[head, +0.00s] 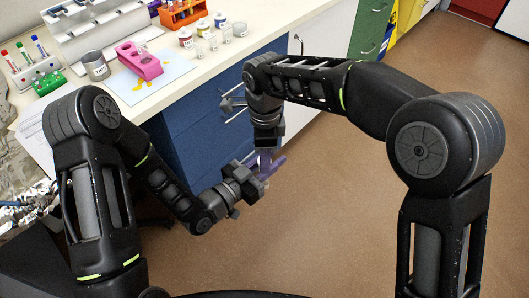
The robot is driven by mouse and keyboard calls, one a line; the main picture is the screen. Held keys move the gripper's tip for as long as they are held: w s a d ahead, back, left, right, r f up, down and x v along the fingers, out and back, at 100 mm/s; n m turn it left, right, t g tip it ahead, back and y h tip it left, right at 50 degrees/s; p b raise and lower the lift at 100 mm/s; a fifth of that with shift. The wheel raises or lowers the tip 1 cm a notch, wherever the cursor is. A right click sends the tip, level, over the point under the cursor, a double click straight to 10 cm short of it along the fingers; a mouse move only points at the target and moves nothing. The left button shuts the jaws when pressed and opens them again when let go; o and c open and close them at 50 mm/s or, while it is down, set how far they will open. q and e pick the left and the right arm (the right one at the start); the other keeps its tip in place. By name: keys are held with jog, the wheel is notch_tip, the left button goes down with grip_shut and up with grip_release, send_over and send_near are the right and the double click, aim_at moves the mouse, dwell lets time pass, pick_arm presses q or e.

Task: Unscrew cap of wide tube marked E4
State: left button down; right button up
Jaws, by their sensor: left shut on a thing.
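My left gripper (264,170) comes in from the lower left and is shut on a small purple-tinted tube (265,158), held in the air in front of the bench. My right gripper (266,150) points straight down from above, with its fingertips at the top of the tube. The two grippers nearly meet there. I cannot tell whether the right fingers are closed on a cap or only around it. The cap and any E4 marking are too small and hidden to make out.
The bench top (172,92) holds a pink rack (140,62), a metal can (95,66), an orange rack (183,14), a green block (48,82) and several small jars. Blue drawers (205,130) stand behind the grippers. The brown floor (340,200) to the right is clear.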

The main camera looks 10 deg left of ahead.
grip_shut()
dwell(0.4)
